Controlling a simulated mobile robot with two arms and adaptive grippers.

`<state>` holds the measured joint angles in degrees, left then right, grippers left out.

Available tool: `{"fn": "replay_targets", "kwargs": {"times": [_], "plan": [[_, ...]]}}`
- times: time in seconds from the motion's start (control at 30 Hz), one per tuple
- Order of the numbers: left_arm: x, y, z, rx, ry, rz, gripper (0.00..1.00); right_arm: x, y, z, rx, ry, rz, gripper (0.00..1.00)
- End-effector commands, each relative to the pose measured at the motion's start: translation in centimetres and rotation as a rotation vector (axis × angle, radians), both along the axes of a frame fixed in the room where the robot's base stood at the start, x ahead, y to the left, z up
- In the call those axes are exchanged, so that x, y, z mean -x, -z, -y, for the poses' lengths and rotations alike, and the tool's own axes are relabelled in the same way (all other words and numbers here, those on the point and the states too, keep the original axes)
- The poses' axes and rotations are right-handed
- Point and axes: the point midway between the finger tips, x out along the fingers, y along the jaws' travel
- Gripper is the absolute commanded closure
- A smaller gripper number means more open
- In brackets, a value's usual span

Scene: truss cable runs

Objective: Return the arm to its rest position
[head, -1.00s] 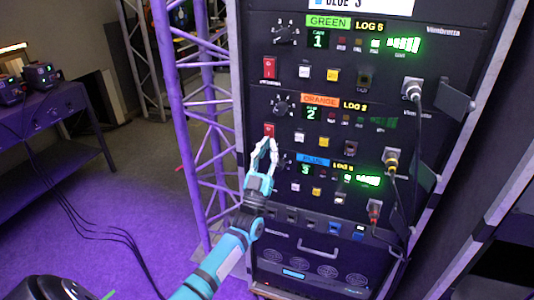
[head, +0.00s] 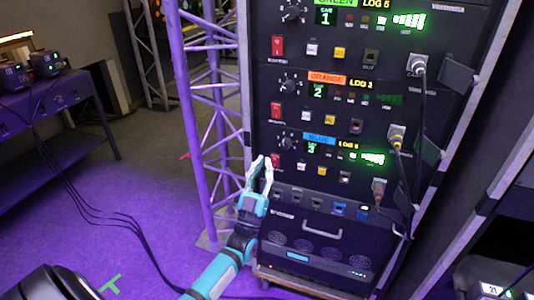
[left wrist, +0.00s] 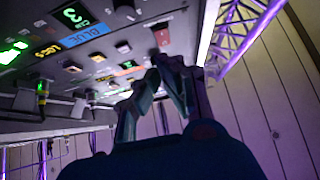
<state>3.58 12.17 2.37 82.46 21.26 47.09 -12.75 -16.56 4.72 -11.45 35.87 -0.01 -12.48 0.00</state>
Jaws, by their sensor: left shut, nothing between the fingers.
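My left arm comes up from the bottom of the head view, and its left gripper (head: 262,172) has white fingertips and a teal body. Its fingers are shut and empty, in front of the lower left of the equipment rack (head: 322,218), by the blue-labelled unit (head: 319,139). In the left wrist view the fingers (left wrist: 152,85) show below the red switch (left wrist: 161,36) of that unit; I cannot tell whether they touch the panel. My right gripper is not in view.
A purple-lit truss (head: 196,120) stands just left of the rack. Cables (head: 399,165) hang at the rack's right side. A table (head: 40,110) with devices is at far left, with cables running over the floor. Purple floor (head: 140,200) lies open between.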

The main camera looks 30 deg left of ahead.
Motion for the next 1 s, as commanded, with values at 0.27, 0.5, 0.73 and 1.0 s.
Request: {"fn": "replay_targets", "kwargs": {"times": [0.27, 0.5, 0.73, 1.0], "plan": [[0.9, 1.1, 0.2, 0.000, 0.001, 0.001, 1.00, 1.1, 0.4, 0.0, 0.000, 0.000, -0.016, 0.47], [0.9, 1.1, 0.2, 0.000, 0.000, 0.001, 1.00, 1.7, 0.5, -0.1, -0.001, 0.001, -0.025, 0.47], [0.9, 1.1, 0.2, 0.000, 0.000, 0.000, 1.00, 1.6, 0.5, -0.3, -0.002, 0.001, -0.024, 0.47], [-0.3, 10.2, 2.0, 0.006, 0.050, -0.286, 1.00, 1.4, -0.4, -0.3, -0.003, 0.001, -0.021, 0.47]]}}
